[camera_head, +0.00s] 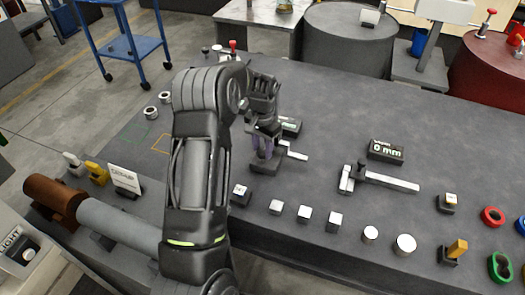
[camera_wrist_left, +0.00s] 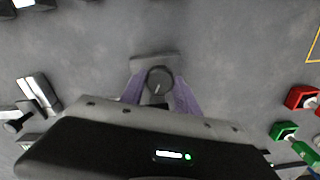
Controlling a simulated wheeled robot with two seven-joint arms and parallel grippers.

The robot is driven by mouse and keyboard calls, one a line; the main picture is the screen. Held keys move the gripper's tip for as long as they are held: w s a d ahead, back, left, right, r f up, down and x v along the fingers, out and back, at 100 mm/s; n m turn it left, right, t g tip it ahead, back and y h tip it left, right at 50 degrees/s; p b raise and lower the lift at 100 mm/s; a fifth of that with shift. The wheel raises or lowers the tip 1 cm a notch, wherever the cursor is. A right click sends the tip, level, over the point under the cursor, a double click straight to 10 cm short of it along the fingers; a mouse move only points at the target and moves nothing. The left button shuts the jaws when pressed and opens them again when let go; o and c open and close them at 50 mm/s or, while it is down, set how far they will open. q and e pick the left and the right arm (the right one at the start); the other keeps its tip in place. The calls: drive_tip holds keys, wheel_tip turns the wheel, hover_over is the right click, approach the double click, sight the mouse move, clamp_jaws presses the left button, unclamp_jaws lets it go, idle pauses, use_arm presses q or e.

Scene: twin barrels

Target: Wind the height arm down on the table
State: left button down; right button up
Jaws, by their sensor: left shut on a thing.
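The height gauge stands on the dark table with its base (camera_head: 267,166) below my left gripper (camera_head: 266,139). Its light height arm (camera_head: 295,155) sticks out to the right, low over the table. A small readout (camera_head: 291,126) shows behind it, too small to read. The base (camera_wrist_left: 155,60) shows behind the knob. The gripper hides most of the gauge's post. My right gripper is not in view.
Several metal blocks and cylinders (camera_head: 371,234) line the front edge. Colored rings (camera_head: 493,215) are at the far right.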

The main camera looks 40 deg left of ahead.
sight(262, 150)
use_arm(q)
drive_tip(key=n+b, duration=0.1)
drive_tip(key=n, duration=0.1)
drive_tip(key=shift+f+n, duration=0.1)
drive_tip(key=shift+n, duration=0.3)
drive_tip(key=n+b, duration=0.1)
drive_tip(key=n, duration=0.1)
drive_tip(key=shift+n, duration=0.4)
drive_tip(key=n+b, duration=0.1)
drive_tip(key=n, duration=0.3)
drive_tip(key=shift+n, duration=0.4)
drive_tip(key=c, duration=0.9)
unclamp_jaws()
drive_tip(key=shift+r+b, duration=0.65)
drive_tip(key=shift+r, duration=3.35)
